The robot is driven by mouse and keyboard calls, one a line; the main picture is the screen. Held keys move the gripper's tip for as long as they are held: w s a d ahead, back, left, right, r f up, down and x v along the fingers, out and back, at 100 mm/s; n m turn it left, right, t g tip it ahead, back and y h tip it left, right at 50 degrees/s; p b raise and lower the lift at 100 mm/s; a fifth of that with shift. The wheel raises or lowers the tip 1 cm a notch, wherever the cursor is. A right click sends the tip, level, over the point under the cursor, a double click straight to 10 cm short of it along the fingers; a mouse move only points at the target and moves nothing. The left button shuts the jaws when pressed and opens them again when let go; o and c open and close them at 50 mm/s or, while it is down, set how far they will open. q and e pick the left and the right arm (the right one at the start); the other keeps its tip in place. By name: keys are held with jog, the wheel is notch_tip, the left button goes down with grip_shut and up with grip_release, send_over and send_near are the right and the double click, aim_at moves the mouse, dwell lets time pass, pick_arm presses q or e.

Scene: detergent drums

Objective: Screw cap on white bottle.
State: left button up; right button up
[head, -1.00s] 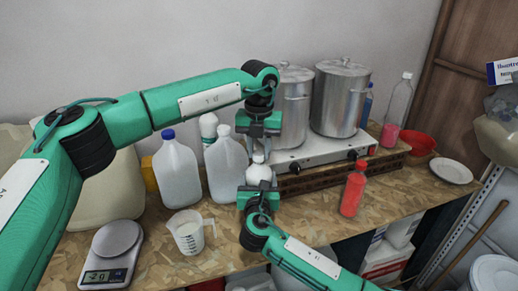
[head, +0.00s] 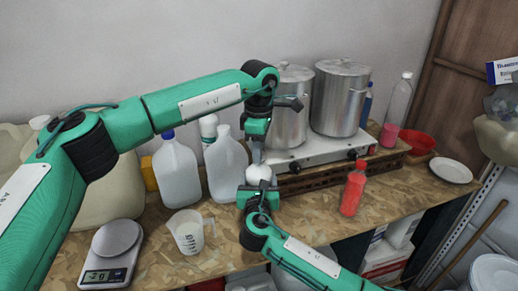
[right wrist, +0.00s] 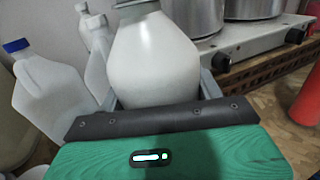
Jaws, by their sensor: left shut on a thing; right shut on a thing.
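The white bottle (head: 258,172) stands upright over the front of the table, left of the stove. It fills the middle of the right wrist view (right wrist: 152,62), with its neck at the top edge. My right gripper (head: 257,188) is shut around the bottle's body from the front. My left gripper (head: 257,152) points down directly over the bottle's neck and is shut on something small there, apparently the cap. The cap itself is hidden between the fingers; only a dark grey piece shows at the neck in the right wrist view. I cannot tell how far it is threaded.
Clear jugs (head: 178,172) stand left of the bottle, with a measuring cup (head: 187,232) and a scale (head: 112,250) in front. Two steel pots (head: 340,98) sit on the stove (head: 318,150) at right. A red bottle (head: 353,190) stands right of the bottle.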

pick_arm(q)
jog(key=m, duration=0.4)
jog(key=shift+m, duration=0.4)
jog(key=m, duration=0.6)
jog(key=shift+a, duration=0.1)
jog(key=o, duration=1.1)
jog(key=shift+r, duration=2.25)
jog(key=shift+c, duration=0.3)
